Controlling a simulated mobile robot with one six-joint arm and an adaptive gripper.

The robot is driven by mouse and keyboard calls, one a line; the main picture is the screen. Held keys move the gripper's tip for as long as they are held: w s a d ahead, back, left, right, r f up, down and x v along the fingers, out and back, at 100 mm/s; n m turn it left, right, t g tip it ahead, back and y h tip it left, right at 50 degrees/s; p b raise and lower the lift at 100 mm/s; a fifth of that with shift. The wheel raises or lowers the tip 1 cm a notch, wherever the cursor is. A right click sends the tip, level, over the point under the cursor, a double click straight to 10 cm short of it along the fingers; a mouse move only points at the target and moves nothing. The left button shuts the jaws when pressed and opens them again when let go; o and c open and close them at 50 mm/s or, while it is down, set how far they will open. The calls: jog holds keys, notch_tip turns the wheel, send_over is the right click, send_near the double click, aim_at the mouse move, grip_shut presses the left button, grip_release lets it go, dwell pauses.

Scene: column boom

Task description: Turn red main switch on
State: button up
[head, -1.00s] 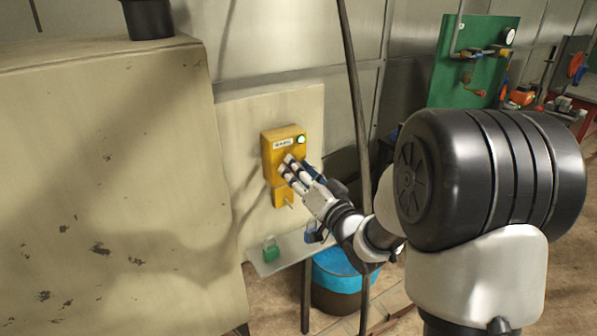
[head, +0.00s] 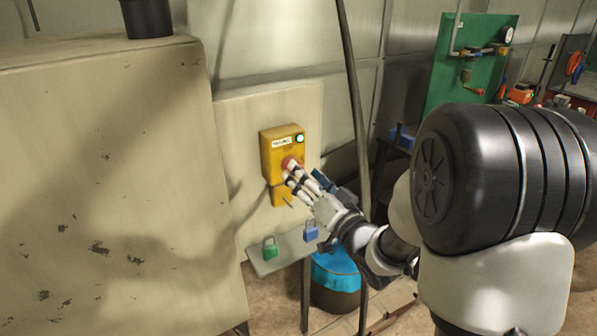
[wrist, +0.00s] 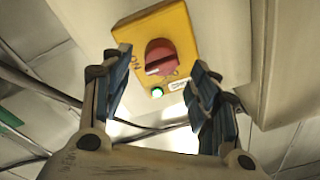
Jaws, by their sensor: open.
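The red main switch (head: 291,163) is a rotary knob on a yellow box (head: 270,151) fixed to a pale wall panel. A green lamp (head: 299,138) glows at the box's upper right. In the wrist view the red knob (wrist: 161,57) shows clear between the fingers, with the lit green lamp (wrist: 157,92) near it. My gripper (head: 296,178) is open and empty. Its fingers point at the box, just in front of and below the knob. In the wrist view a gap shows between the fingers (wrist: 160,82) and the knob. I see no finger closed on it.
A small shelf (head: 272,259) below the box holds a green padlock (head: 269,248) and a blue padlock (head: 310,231). A blue-topped drum (head: 336,268) stands under it. A large beige cabinet (head: 110,180) fills the left. A dark pole (head: 353,90) rises right of the box.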

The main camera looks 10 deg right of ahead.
jog(key=v, duration=0.4)
jog(key=s+f+n+g+h, duration=0.1)
jog(key=s+g, duration=0.3)
jog(key=s, duration=0.5)
jog(key=s+a+f+n+g+h, duration=0.1)
jog(key=s+g+h, duration=0.2)
jog(key=s, duration=0.7)
jog(key=s+a+f+n+g+h, duration=0.1)
jog(key=s+g+h, duration=0.1)
jog(key=s+g, duration=0.4)
jog(key=s, duration=0.4)
jog(key=shift+s+a+f, duration=0.2)
jog(key=shift+a+f, duration=0.05)
jog(key=shift+f, duration=0.05)
